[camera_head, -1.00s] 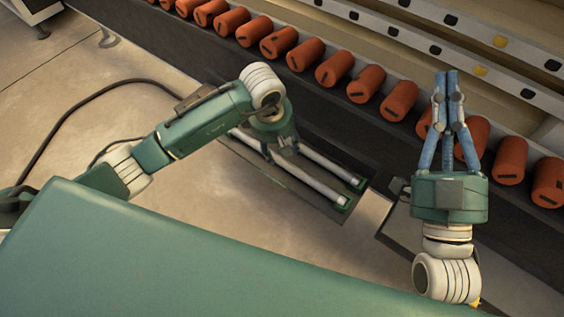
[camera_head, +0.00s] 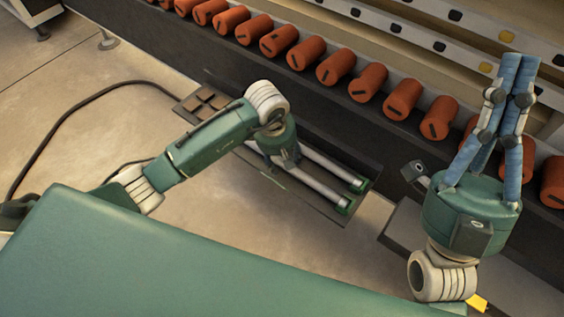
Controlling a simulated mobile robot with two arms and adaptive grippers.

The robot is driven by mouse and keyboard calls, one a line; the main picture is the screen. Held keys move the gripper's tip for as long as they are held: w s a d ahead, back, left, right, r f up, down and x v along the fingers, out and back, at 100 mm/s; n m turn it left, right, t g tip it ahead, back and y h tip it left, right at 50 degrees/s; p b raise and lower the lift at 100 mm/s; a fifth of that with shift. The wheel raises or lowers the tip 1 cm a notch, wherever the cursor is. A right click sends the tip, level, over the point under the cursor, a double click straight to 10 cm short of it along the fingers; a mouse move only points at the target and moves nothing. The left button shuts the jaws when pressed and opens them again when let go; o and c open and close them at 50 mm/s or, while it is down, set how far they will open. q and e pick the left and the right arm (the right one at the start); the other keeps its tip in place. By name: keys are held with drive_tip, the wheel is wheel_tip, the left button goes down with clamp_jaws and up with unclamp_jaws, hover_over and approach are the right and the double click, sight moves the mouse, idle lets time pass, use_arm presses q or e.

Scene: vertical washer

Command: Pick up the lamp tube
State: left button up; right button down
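Two pale lamp tubes (camera_head: 318,183) with green end caps lie side by side in a dark, shallow tray (camera_head: 318,209) on the floor. My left gripper (camera_head: 285,160) is over the upper-left part of the tubes, pointing down. Its fingers are mostly hidden behind its own body, so I cannot tell whether they are open or touch a tube. My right gripper (camera_head: 519,62) is up at the right, away from the tubes. Its blue fingers point up with their tips together, and nothing is seen between them.
A row of orange cylinders (camera_head: 337,67) runs along the dark machine base (camera_head: 300,110) behind the tray. Flat brown blocks (camera_head: 207,97) lie at the tray's upper-left end. A dark cable (camera_head: 75,104) curves over the floor at left. A grey box (camera_head: 410,232) stands right of the tray.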

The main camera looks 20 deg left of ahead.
use_arm(q)
drive_tip(key=c, duration=1.3)
drive_tip(key=shift+o, duration=0.2)
drive_tip(key=shift+r, duration=0.15)
